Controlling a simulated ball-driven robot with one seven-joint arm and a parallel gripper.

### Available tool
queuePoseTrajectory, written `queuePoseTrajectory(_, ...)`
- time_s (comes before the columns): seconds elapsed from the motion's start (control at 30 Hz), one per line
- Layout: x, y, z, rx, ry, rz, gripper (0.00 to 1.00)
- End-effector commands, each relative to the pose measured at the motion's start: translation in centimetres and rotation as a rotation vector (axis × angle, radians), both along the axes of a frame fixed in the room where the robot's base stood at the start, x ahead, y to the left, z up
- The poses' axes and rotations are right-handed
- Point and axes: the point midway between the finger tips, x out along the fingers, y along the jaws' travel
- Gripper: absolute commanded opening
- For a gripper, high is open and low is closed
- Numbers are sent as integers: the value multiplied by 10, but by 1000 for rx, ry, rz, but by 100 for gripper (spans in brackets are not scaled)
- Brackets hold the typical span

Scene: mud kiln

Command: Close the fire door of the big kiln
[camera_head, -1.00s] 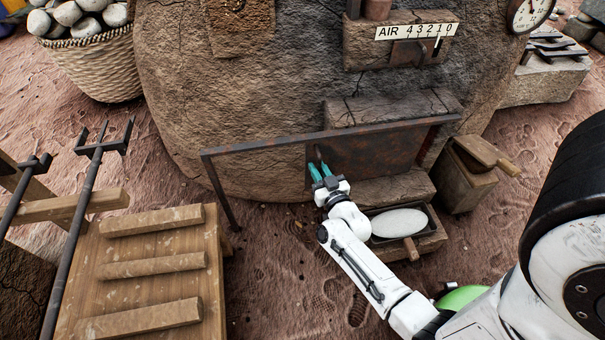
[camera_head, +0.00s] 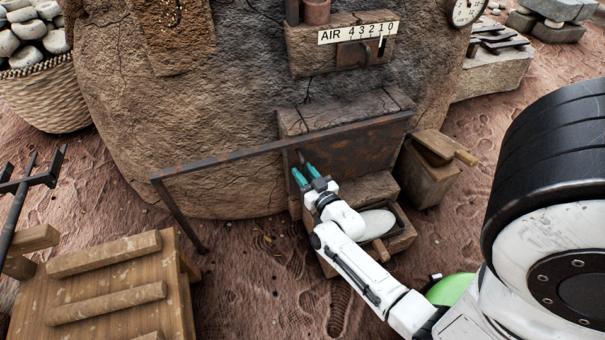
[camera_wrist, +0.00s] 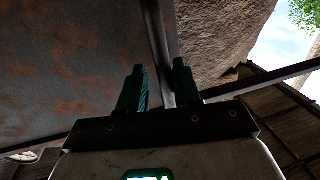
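The fire door (camera_head: 350,148) of the big kiln (camera_head: 200,110) is a rusty metal plate hanging below a rusty rail (camera_head: 230,157), under a brick lintel, and covers most of the firebox front. A small upright handle (camera_head: 301,157) shows at its left end. My gripper (camera_head: 304,174) is at that end, its two teal fingers pointing at the kiln. In the wrist view the fingers (camera_wrist: 159,80) are apart, with a dark upright bar (camera_wrist: 160,45) showing between them and the rusty plate to the left. Contact with the bar cannot be made out.
The rail's left leg (camera_head: 183,220) stands on the ground. A slatted wooden table (camera_head: 110,290) is at lower left. Open ground lies between them.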

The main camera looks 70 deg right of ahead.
Motion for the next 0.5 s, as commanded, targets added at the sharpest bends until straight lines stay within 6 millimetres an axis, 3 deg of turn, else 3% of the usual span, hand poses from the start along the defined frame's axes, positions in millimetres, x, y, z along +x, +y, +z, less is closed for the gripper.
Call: queuePoseTrajectory(0.5,-1,1,0,1,1,1,35)
